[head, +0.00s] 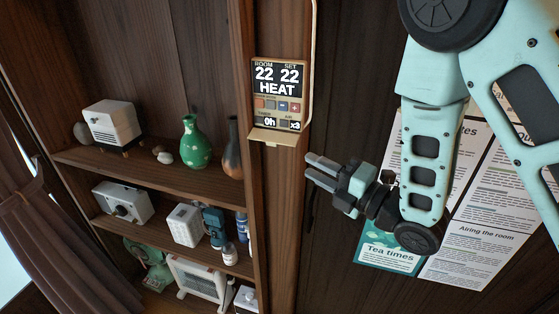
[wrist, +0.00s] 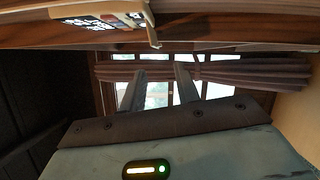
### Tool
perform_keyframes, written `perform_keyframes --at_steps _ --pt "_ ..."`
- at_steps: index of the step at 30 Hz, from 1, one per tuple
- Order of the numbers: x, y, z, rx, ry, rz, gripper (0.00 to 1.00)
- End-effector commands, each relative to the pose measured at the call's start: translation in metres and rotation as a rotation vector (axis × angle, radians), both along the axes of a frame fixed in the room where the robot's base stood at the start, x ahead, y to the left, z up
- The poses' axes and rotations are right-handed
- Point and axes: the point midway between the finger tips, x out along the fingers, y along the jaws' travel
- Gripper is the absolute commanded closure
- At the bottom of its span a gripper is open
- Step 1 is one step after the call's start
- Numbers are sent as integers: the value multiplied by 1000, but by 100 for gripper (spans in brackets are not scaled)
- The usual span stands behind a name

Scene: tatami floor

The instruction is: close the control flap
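The control panel (head: 278,92) is on a wooden post and reads room 22, set 22, HEAT, with small buttons below, timer 0h and air x3. Its cream control flap (head: 273,138) is open, sticking out from the panel's bottom edge and leaving the buttons bare. In the wrist view the panel (wrist: 98,22) lies along the top, with the flap (wrist: 152,24) seen edge-on. My gripper (head: 311,167) is below and right of the flap, apart from it. The wrist view shows a gap between its two fingers (wrist: 160,72), with nothing held.
Shelves (head: 190,176) left of the post hold a green vase (head: 195,143), a dark vase, a white heater-like box (head: 113,124) and other small items. Papers (head: 470,190) hang on the dark wall behind my arm. A pale pipe (head: 313,60) runs beside the panel's right side.

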Motion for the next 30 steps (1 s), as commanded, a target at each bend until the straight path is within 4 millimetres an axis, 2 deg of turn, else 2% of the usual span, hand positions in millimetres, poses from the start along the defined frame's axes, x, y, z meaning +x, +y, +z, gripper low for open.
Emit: perform_keyframes --at_steps 1,20,22,30 --pt "1 1 -6 1 -5 1 68" --pt "8 10 -1 7 0 -10 68" --pt "18 20 7 4 2 -8 68" --pt "47 53 11 4 4 -8 68"
